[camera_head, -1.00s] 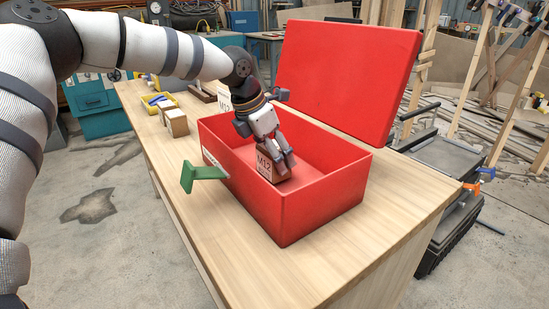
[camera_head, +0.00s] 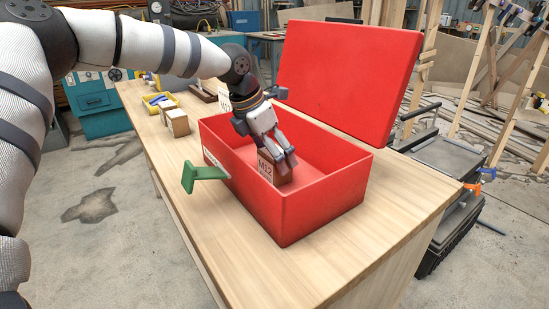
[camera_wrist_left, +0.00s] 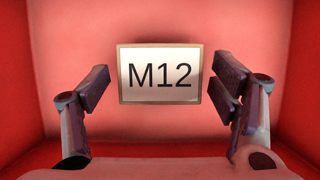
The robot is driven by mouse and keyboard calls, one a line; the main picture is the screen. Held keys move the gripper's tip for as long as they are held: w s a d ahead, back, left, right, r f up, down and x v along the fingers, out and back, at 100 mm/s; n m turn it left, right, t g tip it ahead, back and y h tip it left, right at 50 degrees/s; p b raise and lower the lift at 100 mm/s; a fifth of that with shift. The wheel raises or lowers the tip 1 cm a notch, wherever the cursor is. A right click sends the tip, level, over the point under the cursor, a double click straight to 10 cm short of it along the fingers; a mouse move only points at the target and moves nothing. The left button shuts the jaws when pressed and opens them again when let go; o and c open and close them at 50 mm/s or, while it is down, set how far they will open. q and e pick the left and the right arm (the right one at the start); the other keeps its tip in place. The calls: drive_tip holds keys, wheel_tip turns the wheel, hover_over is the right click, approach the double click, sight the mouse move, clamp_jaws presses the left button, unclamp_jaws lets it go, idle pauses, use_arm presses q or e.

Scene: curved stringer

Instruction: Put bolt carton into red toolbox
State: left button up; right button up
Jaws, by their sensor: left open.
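The bolt carton (camera_head: 267,170), a small brown box with a pale "M12" label, is inside the open red toolbox (camera_head: 327,205). In the left wrist view the carton (camera_wrist_left: 160,74) is between the two fingers, with a visible gap on each side. My left gripper (camera_head: 283,160) is open and reaches down into the toolbox around the carton. The red floor and walls of the toolbox also fill the left wrist view (camera_wrist_left: 160,22). The fingers partly hide the carton in the head view. My right gripper does not show.
The red lid (camera_head: 348,75) stands raised at the back. A green bracket-like piece (camera_head: 200,174) sticks out at the toolbox's left side. More cartons (camera_head: 177,123) and a yellow tray (camera_head: 158,103) are farther left on the wooden bench (camera_head: 385,245). The bench front is clear.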

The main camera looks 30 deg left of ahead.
use_arm(q)
drive_tip(key=v, duration=1)
drive_tip(key=shift+r+p, duration=0.2)
drive_tip(key=shift+p, duration=0.25)
drive_tip(key=shift+s, duration=0.1)
